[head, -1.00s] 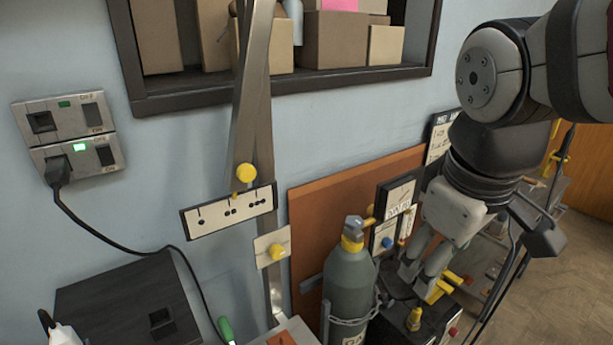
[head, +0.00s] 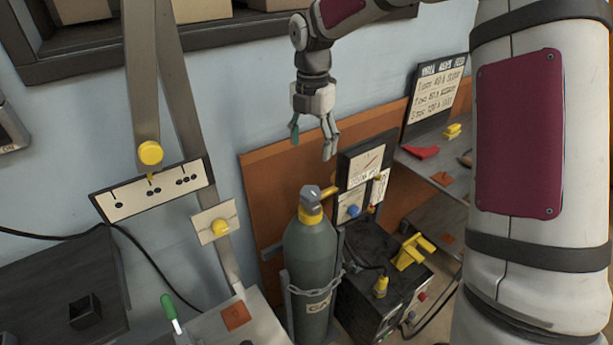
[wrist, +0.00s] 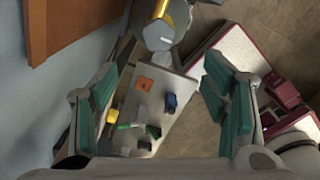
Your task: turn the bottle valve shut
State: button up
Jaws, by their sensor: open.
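The grey-green gas bottle (head: 309,262) stands upright at the lower middle of the head view, with a chain around it. Its grey valve knob (head: 310,192) sits on top, above a yellow collar (head: 311,214). My gripper (head: 312,147) points down above the knob, apart from it, with open and empty fingers. In the wrist view, the teal finger pads of my gripper (wrist: 165,100) are wide apart. A grey knob with a yellow part, apparently the bottle valve (wrist: 159,36), shows at the top, beyond the space between the fingers.
An orange board (head: 262,185) is behind. A bench with a green-handled tool (head: 169,308) is at the lower left.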

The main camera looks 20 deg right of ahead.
aim_at(311, 191)
notch_tip(311, 191, down, 14)
jog(key=shift+w, duration=0.15)
dwell(0.4)
jog(key=shift+c, duration=0.6)
jog(key=c, duration=1)
